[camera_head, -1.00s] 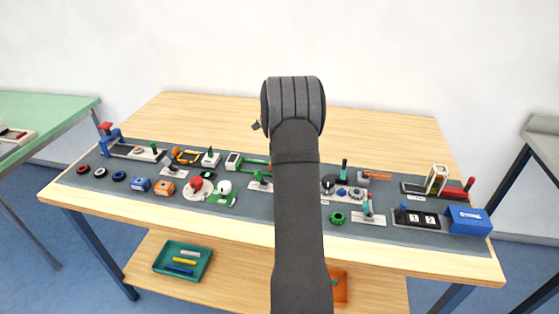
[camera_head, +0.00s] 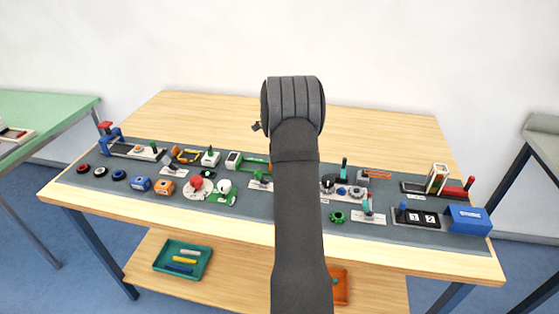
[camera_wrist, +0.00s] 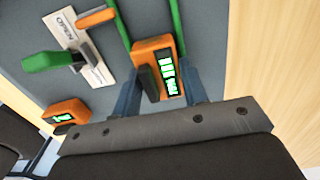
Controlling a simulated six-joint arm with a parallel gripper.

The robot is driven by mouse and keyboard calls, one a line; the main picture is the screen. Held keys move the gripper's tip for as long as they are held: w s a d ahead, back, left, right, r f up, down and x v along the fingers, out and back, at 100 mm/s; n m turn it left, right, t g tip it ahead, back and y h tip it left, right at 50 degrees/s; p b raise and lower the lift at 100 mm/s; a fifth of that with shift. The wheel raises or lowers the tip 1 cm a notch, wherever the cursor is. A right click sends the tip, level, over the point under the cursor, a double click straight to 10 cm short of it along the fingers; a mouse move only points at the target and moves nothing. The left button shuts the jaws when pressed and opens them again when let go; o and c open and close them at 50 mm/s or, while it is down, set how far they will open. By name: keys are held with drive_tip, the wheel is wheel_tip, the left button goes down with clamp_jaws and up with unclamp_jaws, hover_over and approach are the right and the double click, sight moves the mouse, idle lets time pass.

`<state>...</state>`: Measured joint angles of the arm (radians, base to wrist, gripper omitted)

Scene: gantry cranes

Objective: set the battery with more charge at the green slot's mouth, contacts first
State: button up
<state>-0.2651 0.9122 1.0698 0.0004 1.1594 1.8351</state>
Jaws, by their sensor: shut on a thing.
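My gripper (camera_wrist: 160,84) is shut on an orange battery (camera_wrist: 168,54) in the wrist view, with one finger along each side. The battery's dark display shows several lit green bars, and a black block covers part of its near face. Green rails (camera_wrist: 178,28) of what looks like the green slot run up on both sides of its far end. Whether the contacts touch the slot is not clear. A second orange battery (camera_wrist: 67,112) with a smaller green display lies apart at lower left. In the head view my arm hides the gripper and held battery.
Beside the rails, a white plate marked OPEN (camera_wrist: 66,24) carries a green-handled lever (camera_wrist: 48,61). The grey mat (camera_head: 120,196) holds many small devices. A blue box (camera_head: 468,219) stands at the right end. The wooden table behind the mat is clear (camera_head: 390,130).

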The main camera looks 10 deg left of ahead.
drive_tip(key=shift+f, duration=0.35)
idle(0.3)
drive_tip(key=o, duration=1)
drive_tip(key=shift+r, duration=3.5)
drive_tip(key=shift+f, duration=3.5)
drive_tip(key=shift+r, duration=0.1)
